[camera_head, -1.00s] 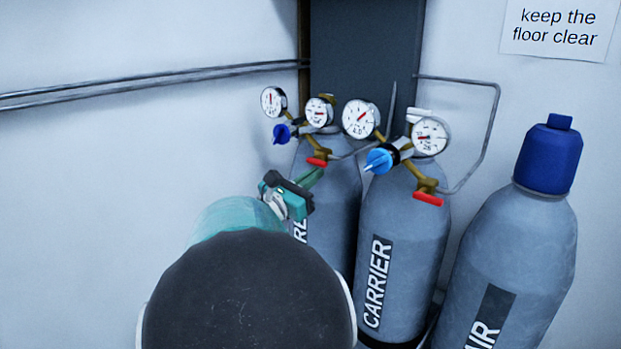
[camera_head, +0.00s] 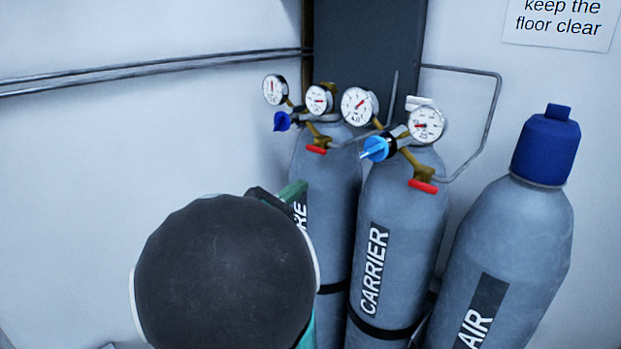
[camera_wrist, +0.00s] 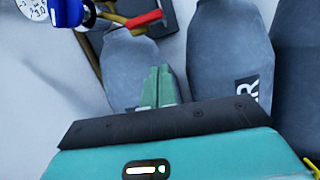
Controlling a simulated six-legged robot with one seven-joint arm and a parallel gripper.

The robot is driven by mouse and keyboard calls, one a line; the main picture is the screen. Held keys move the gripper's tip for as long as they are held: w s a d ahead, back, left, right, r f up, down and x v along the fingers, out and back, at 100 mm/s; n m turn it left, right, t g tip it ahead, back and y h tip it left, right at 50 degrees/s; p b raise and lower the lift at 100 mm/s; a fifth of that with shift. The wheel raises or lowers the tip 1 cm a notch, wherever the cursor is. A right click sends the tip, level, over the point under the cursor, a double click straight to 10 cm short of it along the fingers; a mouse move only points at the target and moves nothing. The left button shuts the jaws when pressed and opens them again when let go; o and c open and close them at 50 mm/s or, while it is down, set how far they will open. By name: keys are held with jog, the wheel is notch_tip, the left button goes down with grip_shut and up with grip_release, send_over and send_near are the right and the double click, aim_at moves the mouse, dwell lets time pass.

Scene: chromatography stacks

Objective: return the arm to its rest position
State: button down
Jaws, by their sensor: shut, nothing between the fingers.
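My gripper (camera_head: 294,191) is in front of the left grey cylinder (camera_head: 326,180), at its partly hidden label ending in "RE". Most of the gripper is hidden behind my dark arm joint in the head view. In the wrist view, the green fingers of my gripper (camera_wrist: 158,88) are together with nothing between them. A grey cylinder (camera_wrist: 125,60) stands behind them.
The CARRIER cylinder (camera_head: 402,205) and blue-capped AIR cylinder (camera_head: 520,225) stand to the right. Gauges (camera_head: 359,106), blue knobs (camera_head: 378,148) and red levers (camera_head: 424,187) jut out above. Pipes (camera_head: 150,75) run along the left wall, where the space is open.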

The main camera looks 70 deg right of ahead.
jog(key=w+a+f+m+t+y, duration=0.25)
jog(key=a+f+m+y, duration=0.2)
jog(key=a, duration=0.75)
jog(key=w+a+f+m+t+y, duration=0.2)
jog(key=a+f+m+t+y, duration=0.3)
jog(key=a, duration=0.6)
jog(key=w+a+t+y, duration=0.1)
jog(key=a+t+y, duration=0.1)
jog(key=a, duration=0.6)
jog(key=w+a+m+t+y, duration=0.1)
jog(key=w+a+t+y, duration=0.1)
jog(key=a+y, duration=0.2)
jog(key=w+a+m+t+y, duration=0.1)
jog(key=a+t+y, duration=0.1)
jog(key=a, duration=0.9)
jog(key=shift+w+a+f+y, duration=0.15)
jog(key=shift+w+a+y, duration=0.2)
jog(key=shift+y, duration=0.4)
jog(key=shift+m+t, duration=0.25)
